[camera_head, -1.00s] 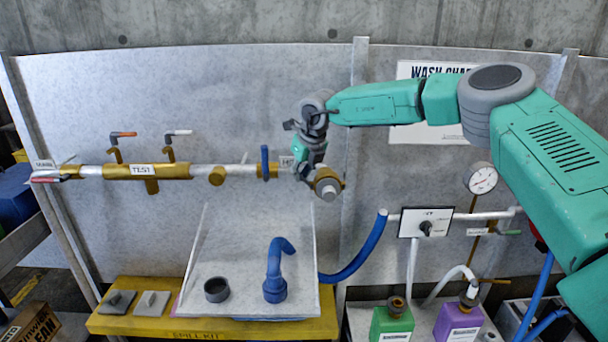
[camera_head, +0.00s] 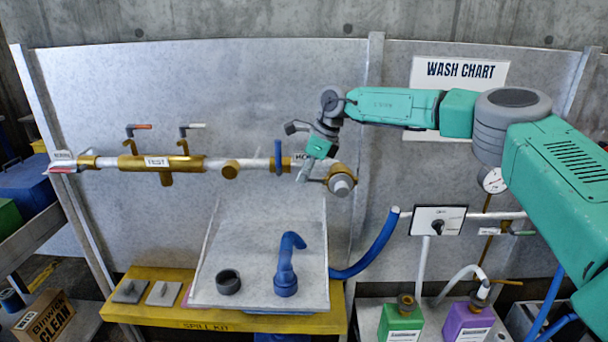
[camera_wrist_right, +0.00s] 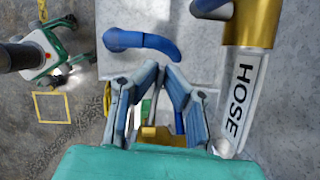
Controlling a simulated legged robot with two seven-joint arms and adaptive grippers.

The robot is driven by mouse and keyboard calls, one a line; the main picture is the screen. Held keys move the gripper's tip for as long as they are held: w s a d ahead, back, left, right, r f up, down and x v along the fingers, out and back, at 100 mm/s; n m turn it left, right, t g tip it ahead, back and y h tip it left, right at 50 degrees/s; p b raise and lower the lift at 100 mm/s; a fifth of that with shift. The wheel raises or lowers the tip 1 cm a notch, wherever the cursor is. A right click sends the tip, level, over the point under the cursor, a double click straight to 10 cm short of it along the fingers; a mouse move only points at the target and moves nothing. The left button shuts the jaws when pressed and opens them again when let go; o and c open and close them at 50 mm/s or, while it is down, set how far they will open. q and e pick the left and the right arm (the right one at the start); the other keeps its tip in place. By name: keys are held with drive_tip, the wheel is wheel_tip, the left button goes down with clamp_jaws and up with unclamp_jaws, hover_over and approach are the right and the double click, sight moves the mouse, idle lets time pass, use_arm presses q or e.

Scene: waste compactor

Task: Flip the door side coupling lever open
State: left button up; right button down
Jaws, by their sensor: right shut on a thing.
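A brass coupling with a grey round cap (camera_head: 341,182) is at the right end of the horizontal pipe (camera_head: 218,165), beside the HOSE label. My right gripper (camera_head: 302,150) is just left of and above this coupling, its arm reaching in from the right. In the right wrist view the fingers (camera_wrist_right: 165,75) come close together at their tips, beside the brass and the HOSE label (camera_wrist_right: 240,95). The gripper is shut on a thin part at the coupling, which looks like its lever; the fingers mostly hide it. My left gripper is not in view.
Below is a grey tray (camera_head: 255,293) with a blue bent hose fitting (camera_head: 288,265) and a dark cup (camera_head: 228,281). A blue hose (camera_head: 365,255) hangs at the right.

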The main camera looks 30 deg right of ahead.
drive_tip(key=shift+s+n, duration=0.3)
drive_tip(key=shift+n, duration=0.5)
drive_tip(key=shift+a+g, duration=0.1)
drive_tip(key=shift+g, duration=0.2)
drive_tip(key=c, duration=2)
unclamp_jaws()
drive_tip(key=shift+r, duration=0.1)
drive_tip(key=shift+s, duration=0.1)
drive_tip(key=shift+y, duration=0.3)
drive_tip(key=shift+v, duration=5.95)
